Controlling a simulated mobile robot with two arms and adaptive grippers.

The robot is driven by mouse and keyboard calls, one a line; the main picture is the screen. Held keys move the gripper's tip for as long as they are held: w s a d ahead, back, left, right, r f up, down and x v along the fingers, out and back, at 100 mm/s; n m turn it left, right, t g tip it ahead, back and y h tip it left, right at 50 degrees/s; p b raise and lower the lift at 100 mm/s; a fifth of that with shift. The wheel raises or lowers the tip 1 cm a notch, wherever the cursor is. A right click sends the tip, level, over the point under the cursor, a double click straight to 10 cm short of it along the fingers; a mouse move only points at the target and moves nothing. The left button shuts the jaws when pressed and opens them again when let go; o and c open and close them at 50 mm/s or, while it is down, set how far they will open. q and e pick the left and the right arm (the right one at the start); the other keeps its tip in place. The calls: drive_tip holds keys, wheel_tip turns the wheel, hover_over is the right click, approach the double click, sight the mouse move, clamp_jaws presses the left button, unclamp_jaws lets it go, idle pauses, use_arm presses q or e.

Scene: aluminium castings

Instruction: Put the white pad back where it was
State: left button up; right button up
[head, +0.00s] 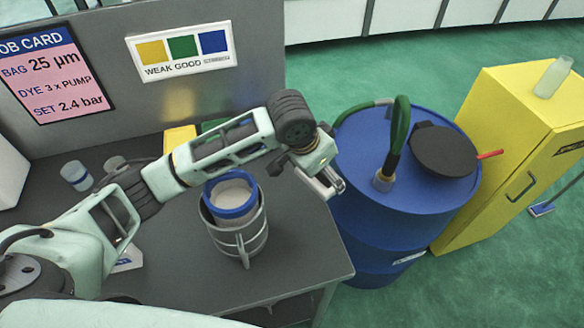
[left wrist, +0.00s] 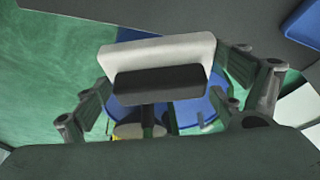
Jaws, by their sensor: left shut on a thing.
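My left gripper (head: 328,181) is at the right edge of the grey table, beside the blue drum, in the head view. In the left wrist view the left gripper (left wrist: 162,84) is shut on a white pad (left wrist: 168,52) with a dark block along its near side. The pad sits between the two fingers. In the head view the pad is hard to make out at the gripper. My right gripper is not in view.
A metal vessel with a blue-rimmed insert (head: 236,232) stands on the grey table (head: 300,275). A blue drum (head: 375,225) with a green hose and black lid stands right of it. Small jars (head: 76,176) and a yellow block (head: 179,138) are at the back. A yellow cabinet (head: 505,135) stands right.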

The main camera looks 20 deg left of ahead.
use_arm(q)
drive_tip(key=p, duration=0.2)
hover_over(295, 180)
drive_tip(key=s+d, duration=0.1)
drive_tip(key=d, duration=0.1)
drive_tip(key=f, duration=0.4)
drive_tip(key=shift+s+a, duration=0.2)
drive_tip(key=shift+a, duration=0.05)
drive_tip(key=shift+w+a+f, duration=0.7)
drive_tip(key=shift+a+f, duration=0.1)
drive_tip(key=shift+f, duration=0.15)
wheel_tip(295, 180, down, 3)
drive_tip(key=shift+s+f+p, duration=0.1)
drive_tip(key=shift+p, duration=0.5)
drive_tip(key=shift+f, duration=0.4)
drive_tip(key=o, duration=0.7)
drive_tip(key=shift+c, duration=0.2)
drive_tip(key=shift+o, duration=0.8)
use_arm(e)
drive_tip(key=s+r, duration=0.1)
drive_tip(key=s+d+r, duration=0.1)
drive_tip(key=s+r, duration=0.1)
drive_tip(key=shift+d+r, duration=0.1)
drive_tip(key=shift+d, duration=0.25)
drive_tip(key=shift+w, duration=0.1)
